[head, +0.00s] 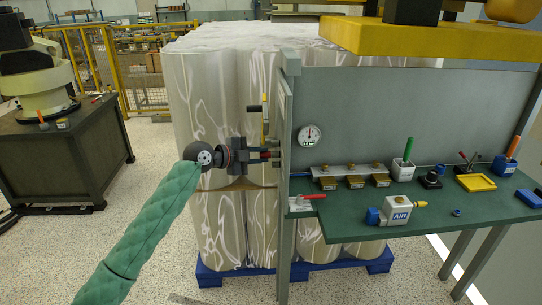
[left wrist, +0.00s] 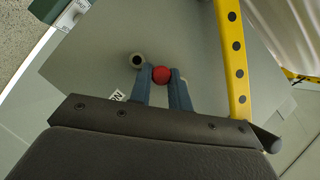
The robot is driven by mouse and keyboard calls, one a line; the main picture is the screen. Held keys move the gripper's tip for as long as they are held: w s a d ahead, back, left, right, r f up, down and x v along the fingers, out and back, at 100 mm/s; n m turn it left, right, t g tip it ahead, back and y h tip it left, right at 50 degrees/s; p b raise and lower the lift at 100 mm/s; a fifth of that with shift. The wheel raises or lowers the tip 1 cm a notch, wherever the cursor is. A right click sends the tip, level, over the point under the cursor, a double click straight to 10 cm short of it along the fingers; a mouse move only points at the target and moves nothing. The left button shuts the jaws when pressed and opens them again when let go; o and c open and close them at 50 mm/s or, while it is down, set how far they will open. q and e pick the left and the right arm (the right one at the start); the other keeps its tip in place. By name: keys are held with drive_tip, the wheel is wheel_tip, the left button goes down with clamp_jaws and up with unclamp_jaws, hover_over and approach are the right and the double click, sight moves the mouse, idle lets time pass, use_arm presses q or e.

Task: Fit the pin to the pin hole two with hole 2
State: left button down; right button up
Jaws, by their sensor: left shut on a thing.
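My left gripper (head: 271,154) is at the end of the green-sleeved arm, at the left side of the upright grey post and panel. In the left wrist view, its two blue-grey fingers (left wrist: 165,77) are shut on a red round-ended pin (left wrist: 161,75). The pin's far end is hidden, so I cannot tell whether it sits in a hole. A pale part shows behind the right finger. A partly hidden label (left wrist: 117,96) is beside the left finger. My right gripper is not in view.
A yellow perforated bar (left wrist: 236,50) stands close to the right of the fingers. The green bench (head: 460,215) holds a red-handled clamp (head: 307,197), brass blocks and an AIR unit (head: 400,212). Wrapped goods (head: 205,110) stand on a blue pallet (head: 222,278) behind.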

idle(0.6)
use_arm(q)
drive_tip(key=c, duration=1.2)
unclamp_jaws()
drive_tip(key=shift+d, duration=0.1)
